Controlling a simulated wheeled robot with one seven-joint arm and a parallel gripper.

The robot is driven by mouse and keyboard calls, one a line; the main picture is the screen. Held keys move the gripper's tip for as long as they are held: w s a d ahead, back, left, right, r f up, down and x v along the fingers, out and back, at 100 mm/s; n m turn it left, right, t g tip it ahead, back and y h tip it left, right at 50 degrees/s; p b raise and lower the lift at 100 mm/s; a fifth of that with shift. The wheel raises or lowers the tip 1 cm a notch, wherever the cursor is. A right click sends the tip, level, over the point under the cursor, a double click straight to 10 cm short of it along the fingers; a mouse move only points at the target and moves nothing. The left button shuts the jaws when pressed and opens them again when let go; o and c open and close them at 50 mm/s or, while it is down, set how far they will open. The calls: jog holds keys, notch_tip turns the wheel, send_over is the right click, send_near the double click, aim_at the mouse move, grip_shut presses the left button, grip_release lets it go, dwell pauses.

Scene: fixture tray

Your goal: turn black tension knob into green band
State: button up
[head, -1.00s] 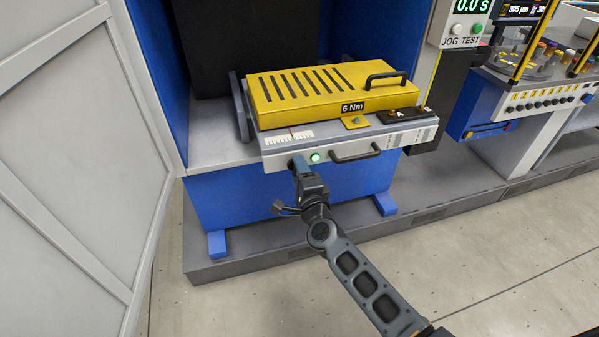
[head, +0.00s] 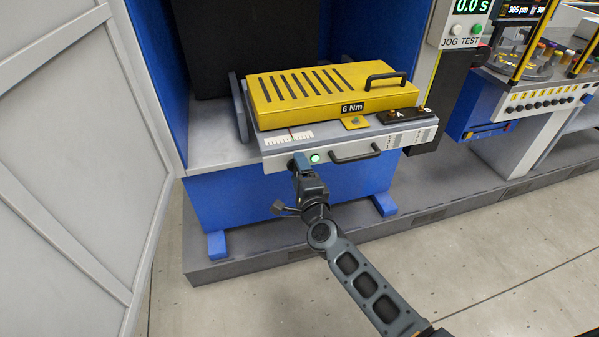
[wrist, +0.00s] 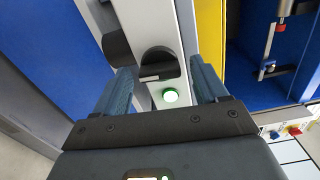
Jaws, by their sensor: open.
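The black tension knob (wrist: 158,60) shows between my fingertips in the wrist view, with a pale bar across its near part. My gripper (wrist: 162,68) is open, one blue finger on each side of the knob, with gaps to both. In the head view my gripper (head: 299,163) is at the left part of the fixture's front panel and hides the knob. A scale with a red pointer line (head: 291,133) lies on the fixture's top edge above it. I cannot make out a green band.
A black handle (head: 355,155) is farther right on the panel. A yellow cover (head: 300,112) marked 6 Nm sits on top. A white panel (head: 70,150) stands at left.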

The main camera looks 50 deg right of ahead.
jog(key=v, duration=0.7)
jog(key=shift+s+a, duration=0.25)
jog(key=shift+s, duration=0.1)
jog(key=s+a+r+n+t+y, duration=0.1)
jog(key=s+a+r+n+y, duration=0.15)
jog(key=s+a+n, duration=0.55)
jog(key=s+a+r+n+y, duration=0.25)
jog(key=s+a+n, duration=0.3)
jog(key=s, duration=0.45)
jog(key=s+a+r+n+y, duration=0.2)
jog(key=s+r+n, duration=0.2)
jog(key=s+n, duration=0.2)
jog(key=s+a+r+n+g+y, duration=0.1)
jog(key=s+a+r+n+y, duration=0.2)
jog(key=s+r+n, duration=0.2)
jog(key=shift+s+a+r+n, duration=0.15)
jog(key=shift+s+a+n, duration=0.1)
jog(key=shift+s+n, duration=0.55)
jog(key=shift+s, duration=0.1)
jog(key=shift+c, duration=0.3)
